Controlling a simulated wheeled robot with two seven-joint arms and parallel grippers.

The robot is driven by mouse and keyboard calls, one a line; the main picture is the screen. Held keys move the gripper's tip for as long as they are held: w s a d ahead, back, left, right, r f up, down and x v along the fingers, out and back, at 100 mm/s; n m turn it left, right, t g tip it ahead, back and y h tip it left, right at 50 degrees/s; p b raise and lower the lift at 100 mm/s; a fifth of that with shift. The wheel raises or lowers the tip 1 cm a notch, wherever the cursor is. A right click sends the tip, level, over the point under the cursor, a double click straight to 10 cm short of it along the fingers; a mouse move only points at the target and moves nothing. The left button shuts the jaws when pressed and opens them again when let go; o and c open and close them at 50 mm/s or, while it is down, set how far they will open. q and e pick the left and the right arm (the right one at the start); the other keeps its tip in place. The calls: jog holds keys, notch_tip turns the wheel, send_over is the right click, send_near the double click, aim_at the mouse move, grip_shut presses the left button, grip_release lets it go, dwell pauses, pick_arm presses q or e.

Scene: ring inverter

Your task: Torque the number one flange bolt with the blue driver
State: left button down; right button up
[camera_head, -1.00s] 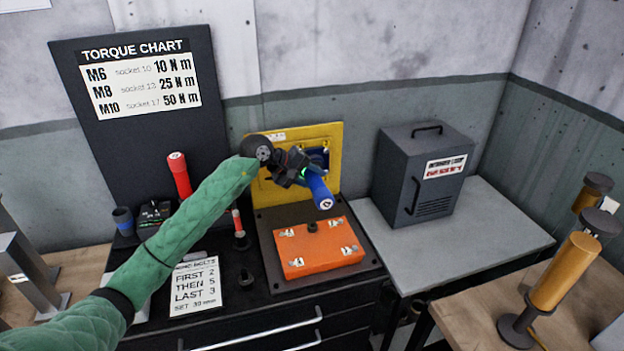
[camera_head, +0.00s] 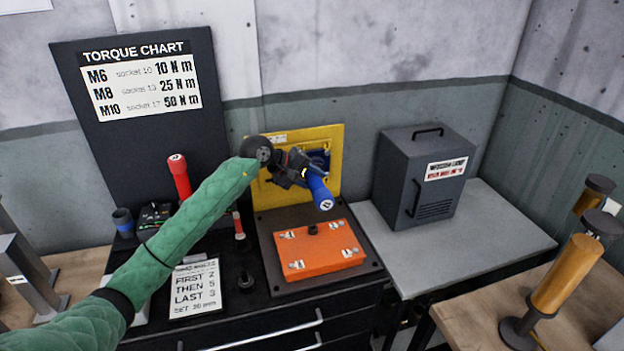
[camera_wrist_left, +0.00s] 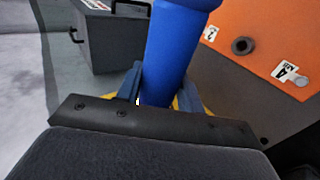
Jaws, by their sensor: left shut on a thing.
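My left gripper (camera_head: 306,176) is shut on the blue driver (camera_head: 320,193), in front of the yellow panel. The driver's round end with a white mark tilts down toward the camera. In the left wrist view the blue driver (camera_wrist_left: 175,50) stands between the two fingers (camera_wrist_left: 158,88). The orange flange cover (camera_head: 318,250) lies on a dark plate below the driver, with small numbered tags and bolts near its corners and a dark knob in the middle. In the wrist view, part of the orange cover (camera_wrist_left: 262,30) shows a tag. The driver is apart from the cover. My right gripper is not in view.
The yellow panel (camera_head: 332,140) stands behind the gripper. A red driver (camera_head: 179,176) stands at the left, and a bolt-order card (camera_head: 196,288) lies in front. A torque chart (camera_head: 140,90) stands behind. A grey cabinet (camera_head: 425,175) is on the right-hand table, whose front is clear.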

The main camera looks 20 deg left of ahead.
aim_at(313, 186)
pick_arm(q)
jog(key=shift+r, duration=0.1)
jog(key=shift+s+d+b, duration=0.35)
jog(key=shift+s, duration=0.15)
jog(key=shift+s+d+b, duration=0.4)
jog(key=shift+s+d, duration=0.15)
jog(key=shift+s, duration=0.2)
jog(key=shift+s+d+b, duration=0.35)
jog(key=shift+s+d, duration=0.15)
jog(key=shift+s, duration=0.25)
